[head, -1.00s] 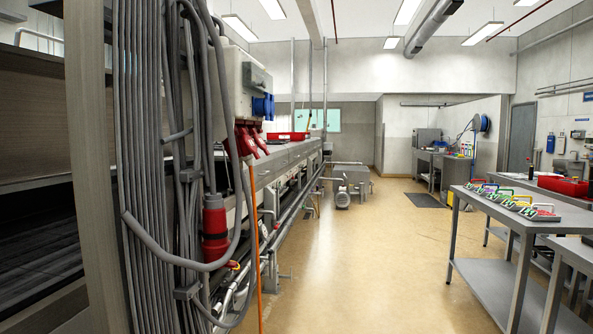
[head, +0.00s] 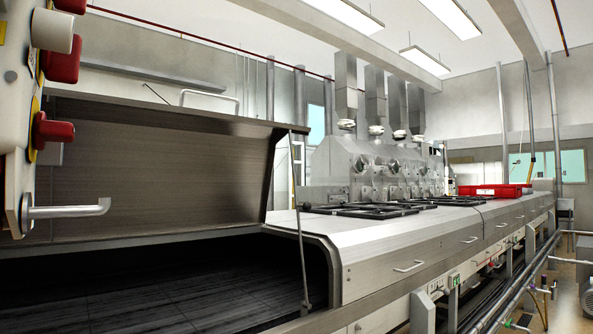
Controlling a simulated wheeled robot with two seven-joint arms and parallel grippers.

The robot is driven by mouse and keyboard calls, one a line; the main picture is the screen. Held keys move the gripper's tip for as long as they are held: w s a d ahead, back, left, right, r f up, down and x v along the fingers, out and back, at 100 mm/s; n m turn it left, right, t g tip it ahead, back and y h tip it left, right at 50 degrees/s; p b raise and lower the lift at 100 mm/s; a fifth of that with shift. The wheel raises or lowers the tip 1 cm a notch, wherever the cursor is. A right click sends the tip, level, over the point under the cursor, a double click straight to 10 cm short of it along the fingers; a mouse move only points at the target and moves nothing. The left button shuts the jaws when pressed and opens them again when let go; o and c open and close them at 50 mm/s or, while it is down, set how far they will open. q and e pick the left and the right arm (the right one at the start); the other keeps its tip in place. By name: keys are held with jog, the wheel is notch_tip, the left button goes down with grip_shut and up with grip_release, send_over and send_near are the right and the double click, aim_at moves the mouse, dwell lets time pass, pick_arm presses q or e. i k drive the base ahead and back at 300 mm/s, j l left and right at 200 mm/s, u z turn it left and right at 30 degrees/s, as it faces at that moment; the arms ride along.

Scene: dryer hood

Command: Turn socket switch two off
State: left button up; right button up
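Neither of my grippers shows in the head view. I see no socket box that I can clearly identify as the one with socket switch two. A pale control panel (head: 17,135) is seen side-on and cut off at the left edge. It carries red knobs (head: 62,60), a white knob (head: 55,28) and a metal lever handle (head: 70,211) that points right. I cannot tell whether any of these is socket switch two.
A long metal machine (head: 385,250) fills the middle and right. Its raised hood (head: 170,160) stands above a dark conveyor bed (head: 150,290). A red tray (head: 495,190) sits farther along its top. Pipes run along its right side, with a little floor at the lower right.

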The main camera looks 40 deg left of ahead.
aim_at(57, 67)
jog(key=i+u, duration=0.8)
jog(key=u, duration=0.15)
jog(key=i+l+u, duration=0.25)
jog(key=u, duration=0.2)
jog(key=i+l+u, duration=0.5)
jog(key=k+j+u, duration=0.1)
jog(key=u, duration=2.55)
